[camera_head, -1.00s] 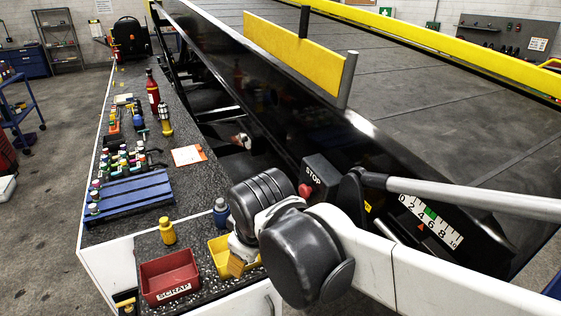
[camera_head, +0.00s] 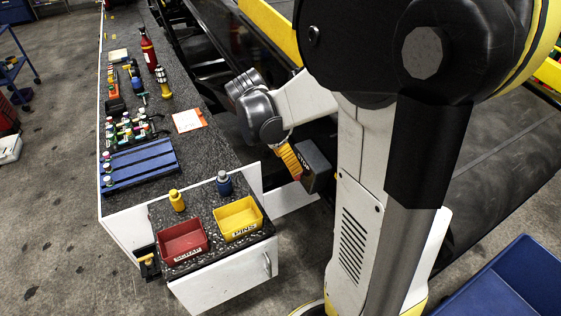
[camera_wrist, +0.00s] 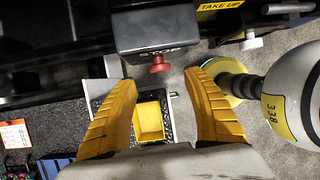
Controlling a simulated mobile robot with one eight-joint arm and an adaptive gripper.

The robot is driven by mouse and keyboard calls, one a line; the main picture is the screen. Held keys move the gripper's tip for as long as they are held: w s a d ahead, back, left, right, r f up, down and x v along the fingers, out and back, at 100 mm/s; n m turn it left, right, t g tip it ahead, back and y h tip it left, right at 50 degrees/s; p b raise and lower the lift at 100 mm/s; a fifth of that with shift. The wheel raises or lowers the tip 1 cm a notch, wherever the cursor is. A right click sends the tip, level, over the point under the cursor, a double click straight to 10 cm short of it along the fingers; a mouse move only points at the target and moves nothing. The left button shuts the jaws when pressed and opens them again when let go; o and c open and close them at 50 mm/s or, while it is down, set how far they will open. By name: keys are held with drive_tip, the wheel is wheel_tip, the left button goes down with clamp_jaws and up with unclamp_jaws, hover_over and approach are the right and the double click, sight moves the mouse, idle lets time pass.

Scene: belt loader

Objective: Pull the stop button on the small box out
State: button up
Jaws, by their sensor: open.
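The small dark box (camera_head: 318,166) labelled STOP is on the side of the belt loader. In the wrist view the box (camera_wrist: 155,33) is at top centre, with the red stop button (camera_wrist: 159,63) sticking out from its face. My gripper (camera_wrist: 161,90) has its two yellow fingers spread wide, one on each side of the button's line, with nothing between them. The button lies just beyond the fingertips and seems untouched. In the head view my gripper (camera_head: 296,167) is right beside the box face and hides most of the button.
Below stand a red SCRAP bin (camera_head: 184,242) and a yellow bin (camera_head: 238,219) on a counter, with a yellow bottle (camera_head: 177,200) and a blue bottle (camera_head: 224,183) behind. A blue rack (camera_head: 139,164) is at left. A round grey part (camera_wrist: 293,95) is at right in the wrist view.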

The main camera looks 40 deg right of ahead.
sight(295, 179)
drive_tip(key=b+x, duration=0.1)
drive_tip(key=x, duration=0.6)
drive_tip(key=shift+d+f+b, duration=0.15)
drive_tip(key=shift+f+b, duration=0.15)
